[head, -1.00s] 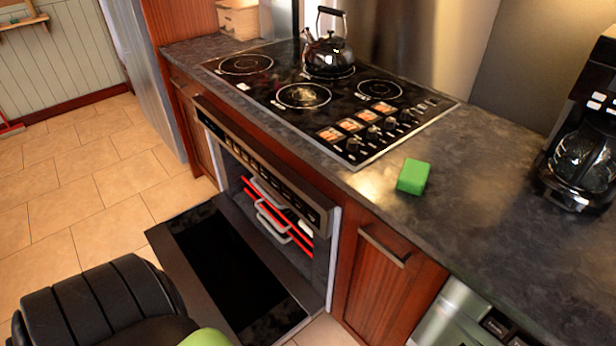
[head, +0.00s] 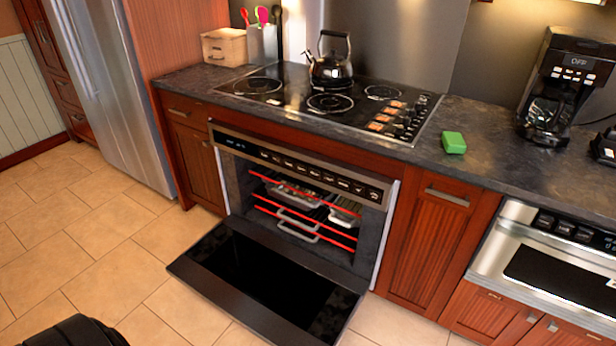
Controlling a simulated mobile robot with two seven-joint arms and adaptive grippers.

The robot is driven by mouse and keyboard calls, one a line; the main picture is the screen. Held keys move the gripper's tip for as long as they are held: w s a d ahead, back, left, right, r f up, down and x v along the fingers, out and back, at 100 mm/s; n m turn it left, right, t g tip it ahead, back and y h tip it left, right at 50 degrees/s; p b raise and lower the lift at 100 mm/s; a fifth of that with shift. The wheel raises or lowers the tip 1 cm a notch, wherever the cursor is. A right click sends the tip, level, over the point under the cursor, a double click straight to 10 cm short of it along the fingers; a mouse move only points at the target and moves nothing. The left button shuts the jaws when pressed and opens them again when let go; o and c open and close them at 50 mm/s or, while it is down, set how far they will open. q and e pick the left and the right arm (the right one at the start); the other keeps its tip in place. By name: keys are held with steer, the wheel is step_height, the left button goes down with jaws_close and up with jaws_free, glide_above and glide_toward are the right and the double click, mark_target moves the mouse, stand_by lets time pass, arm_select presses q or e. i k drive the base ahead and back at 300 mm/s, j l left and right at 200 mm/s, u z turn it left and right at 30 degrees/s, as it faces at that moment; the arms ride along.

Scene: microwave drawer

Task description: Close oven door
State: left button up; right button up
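The oven door (head: 262,285) is folded down fully open, lying about level just above the tiled floor. The oven (head: 345,235) is built in below the cooktop, and its cavity shows red-edged racks with trays or dishes on them. A black rounded part of my own body shows at the bottom left, apart from the door. Neither of my grippers is in view.
The tiled floor (head: 110,225) left of and in front of the door is clear. A kettle (head: 331,62) stands on the cooktop (head: 335,100). A green sponge (head: 454,142) lies on the counter (head: 490,150). A steel-fronted appliance (head: 555,265) is at the right.

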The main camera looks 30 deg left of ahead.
mark_target(295, 284)
steer(key=j, duration=0.5)
steer(key=k+j+z, duration=0.1)
steer(key=j, duration=0.9)
steer(key=k+j+z, duration=0.1)
steer(key=j, duration=0.4)
steer(key=k+j+z, duration=0.1)
steer(key=j, duration=0.4)
